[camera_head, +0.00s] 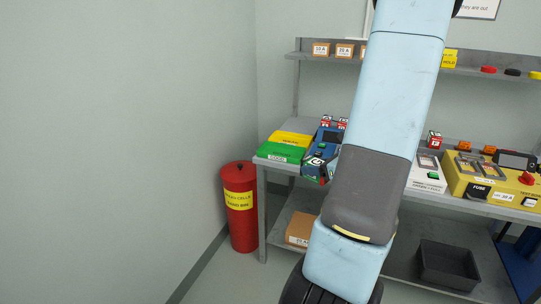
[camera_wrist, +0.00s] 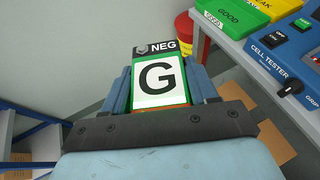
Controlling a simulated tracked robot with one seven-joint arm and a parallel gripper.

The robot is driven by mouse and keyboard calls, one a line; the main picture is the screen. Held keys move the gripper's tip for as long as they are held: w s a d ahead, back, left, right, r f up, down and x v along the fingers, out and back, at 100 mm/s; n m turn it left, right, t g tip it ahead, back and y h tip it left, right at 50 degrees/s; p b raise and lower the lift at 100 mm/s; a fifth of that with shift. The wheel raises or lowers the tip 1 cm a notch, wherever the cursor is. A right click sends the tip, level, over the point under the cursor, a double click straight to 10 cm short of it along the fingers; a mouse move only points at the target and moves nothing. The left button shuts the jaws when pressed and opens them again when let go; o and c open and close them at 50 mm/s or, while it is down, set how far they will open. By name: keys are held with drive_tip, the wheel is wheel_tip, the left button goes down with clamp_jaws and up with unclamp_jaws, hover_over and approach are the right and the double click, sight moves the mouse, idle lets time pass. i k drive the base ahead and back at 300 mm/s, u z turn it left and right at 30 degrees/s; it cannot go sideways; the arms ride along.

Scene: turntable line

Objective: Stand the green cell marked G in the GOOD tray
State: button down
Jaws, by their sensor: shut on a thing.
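My gripper (camera_wrist: 158,75) is shut on the green cell marked G (camera_wrist: 158,82). The cell has a white label with a black G and a dark end marked NEG. In the wrist view it is held off the bench's front edge, with floor beneath. The green GOOD tray (camera_head: 283,153) lies at the left end of the bench in the head view. The wrist view shows this tray (camera_wrist: 238,24) at top right, apart from the cell.
A yellow tray (camera_head: 290,138) lies behind the green one. The blue cell tester (camera_wrist: 275,55) stands beside the trays. A red bin (camera_head: 240,215) stands at the bench's left end. A yellow unit (camera_head: 490,180) is at right. A shelf (camera_head: 310,57) runs above.

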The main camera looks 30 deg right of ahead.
sight(282, 154)
drive_tip(key=i, duration=1.15)
drive_tip(key=z, duration=0.05)
